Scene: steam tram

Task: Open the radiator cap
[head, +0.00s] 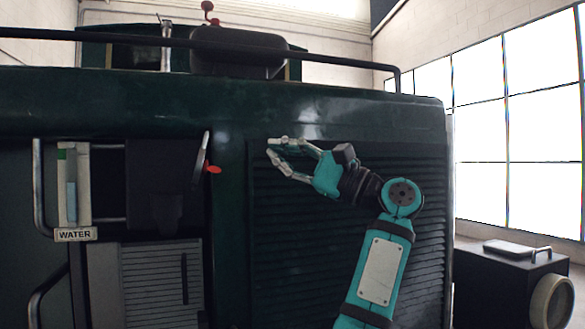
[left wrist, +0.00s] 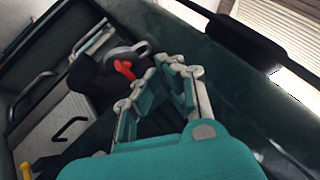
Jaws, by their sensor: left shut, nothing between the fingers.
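A grey round cap with a red lever (head: 202,160) shows nearly edge-on in the head view, on the dark green front beside a dark box-like housing. I take it for the radiator cap. In the left wrist view the cap (left wrist: 122,52) shows as a grey disc, its red lever (left wrist: 124,69) towards me. I cannot tell whether it is open. My left gripper (head: 270,149) is shut and empty, to the right of the cap and apart from it, in front of the slatted panel. Its fingertips also show in the left wrist view (left wrist: 156,68). My right gripper is in neither view.
A water gauge with a WATER label (head: 75,234) and metal handrails stand left of the cap. The dark slatted panel (head: 285,250) lies behind my left arm. A black rail (head: 260,50) crosses above. A dark box (head: 510,285) stands at far right.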

